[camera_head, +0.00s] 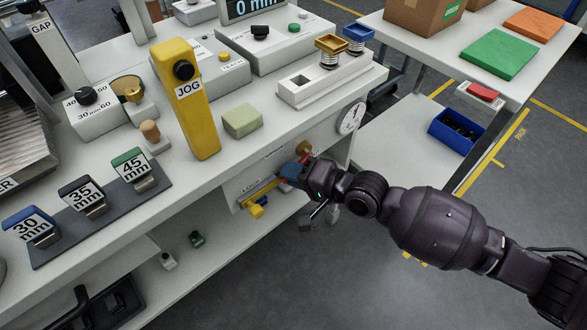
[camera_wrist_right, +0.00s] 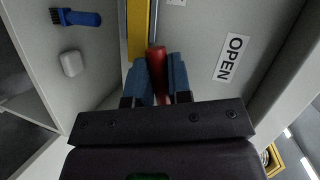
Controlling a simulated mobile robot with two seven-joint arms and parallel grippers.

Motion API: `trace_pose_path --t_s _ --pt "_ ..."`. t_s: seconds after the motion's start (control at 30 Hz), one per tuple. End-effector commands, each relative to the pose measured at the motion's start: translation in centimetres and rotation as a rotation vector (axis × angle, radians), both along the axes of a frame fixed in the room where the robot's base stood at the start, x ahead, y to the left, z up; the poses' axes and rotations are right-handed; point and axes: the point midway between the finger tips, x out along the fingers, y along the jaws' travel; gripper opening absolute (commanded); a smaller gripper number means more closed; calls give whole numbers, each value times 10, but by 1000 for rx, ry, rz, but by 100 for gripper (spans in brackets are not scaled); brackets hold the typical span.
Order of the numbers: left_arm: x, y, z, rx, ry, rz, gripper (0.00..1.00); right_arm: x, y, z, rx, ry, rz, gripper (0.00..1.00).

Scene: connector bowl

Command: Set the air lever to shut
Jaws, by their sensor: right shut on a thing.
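The air lever shows a red grip (camera_wrist_right: 157,62) in the right wrist view, beside a yellow bar (camera_wrist_right: 138,30). My right gripper (camera_wrist_right: 160,78) is shut on the red grip, with a blue finger pad on each side of it. In the head view my right gripper (camera_head: 293,171) is at the front panel below the bench top and hides part of the lever. A yellow bar (camera_head: 263,190) runs down-left from the gripper. My left gripper is in neither view.
A round gauge (camera_head: 352,118) is on the bench front, above and right of my right gripper. A yellow JOG pendant (camera_head: 186,98) and a white block fixture (camera_head: 332,84) stand on the bench. A lower shelf (camera_head: 185,275) lies below. Open floor (camera_head: 300,270) is in front.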

Motion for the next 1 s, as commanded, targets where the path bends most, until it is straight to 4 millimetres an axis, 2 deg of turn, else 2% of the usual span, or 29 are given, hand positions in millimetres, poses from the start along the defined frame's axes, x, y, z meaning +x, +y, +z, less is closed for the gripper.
trace_pose_path --t_s 0.03,0.5,1.0 --pt "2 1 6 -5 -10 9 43 2 0 7 -30 -30 -2 0" --pt "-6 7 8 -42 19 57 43 5 -6 -12 -244 -181 -1 0" --pt "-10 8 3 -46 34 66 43 5 -7 -18 -278 -203 0 0"
